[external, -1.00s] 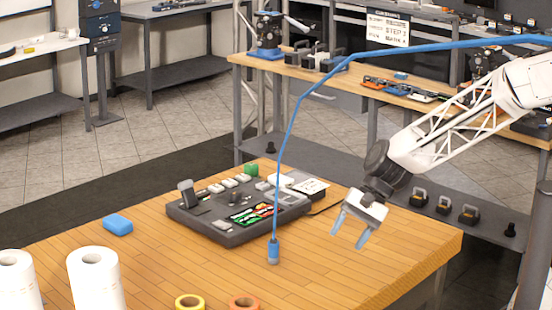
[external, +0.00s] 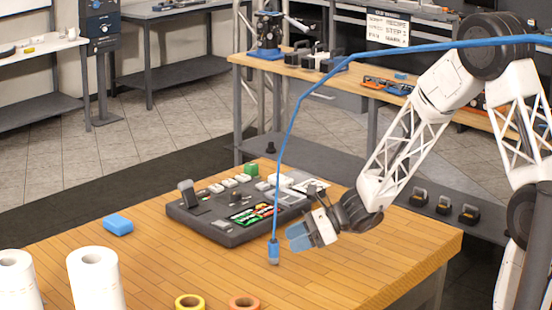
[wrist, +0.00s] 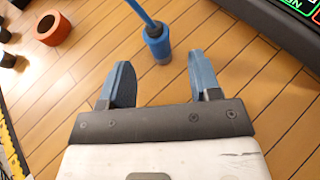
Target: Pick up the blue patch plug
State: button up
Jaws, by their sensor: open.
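The blue patch plug (external: 273,252) hangs at the end of a blue cable (external: 287,140), upright at the wooden table, in front of the dark grey panel. I cannot tell whether the plug touches the table.
The dark grey panel (external: 203,230) stands close behind the plug. A blue block (external: 118,225) lies at left. White rolls (external: 95,280), a yellow ring (external: 189,301) and an orange ring (external: 243,302) are at the front. The table right of the plug is clear.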

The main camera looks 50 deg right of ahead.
aim_at(268, 263)
dwell(0.3)
jog(key=shift+x, duration=1.3)
jog(key=shift+a, duration=0.1)
jog(key=shift+x, duration=2.5)
jog(key=shift+s+f, duration=0.1)
jog(key=shift+f, duration=0.05)
jog(key=c, duration=1)
